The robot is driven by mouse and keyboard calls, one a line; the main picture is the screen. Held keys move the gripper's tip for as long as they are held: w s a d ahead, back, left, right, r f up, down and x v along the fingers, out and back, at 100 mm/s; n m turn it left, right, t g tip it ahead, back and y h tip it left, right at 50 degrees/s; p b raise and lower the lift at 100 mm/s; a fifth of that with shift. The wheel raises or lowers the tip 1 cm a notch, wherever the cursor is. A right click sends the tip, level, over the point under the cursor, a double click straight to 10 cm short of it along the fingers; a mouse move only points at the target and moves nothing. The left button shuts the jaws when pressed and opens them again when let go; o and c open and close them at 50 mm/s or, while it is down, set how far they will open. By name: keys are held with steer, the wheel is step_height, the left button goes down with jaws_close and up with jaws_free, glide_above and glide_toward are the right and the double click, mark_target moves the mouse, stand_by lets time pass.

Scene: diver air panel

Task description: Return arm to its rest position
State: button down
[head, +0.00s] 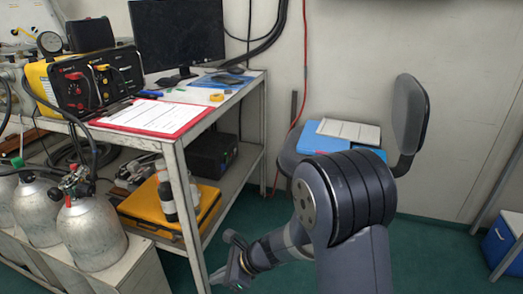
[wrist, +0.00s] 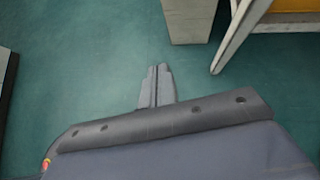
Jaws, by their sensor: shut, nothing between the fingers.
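My arm is folded low in front of me in the head view, its dark shoulder in the foreground. My gripper (head: 222,275) is small and partly hidden by the arm's own links, low beside the front leg of the bench. In the wrist view my gripper (wrist: 161,70) points out over bare green floor, its two fingers together with nothing between them. A broad grey-blue part of my own body fills the bottom of that view.
The metal bench (head: 187,215) stands left of my arm, with a red clipboard (head: 160,118) and a yellow air panel (head: 85,82) on top. Grey cylinders (head: 88,235) stand at lower left. A chair (head: 409,115) and a blue cooler (head: 506,245) are to the right.

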steer(key=shift+s, duration=0.5)
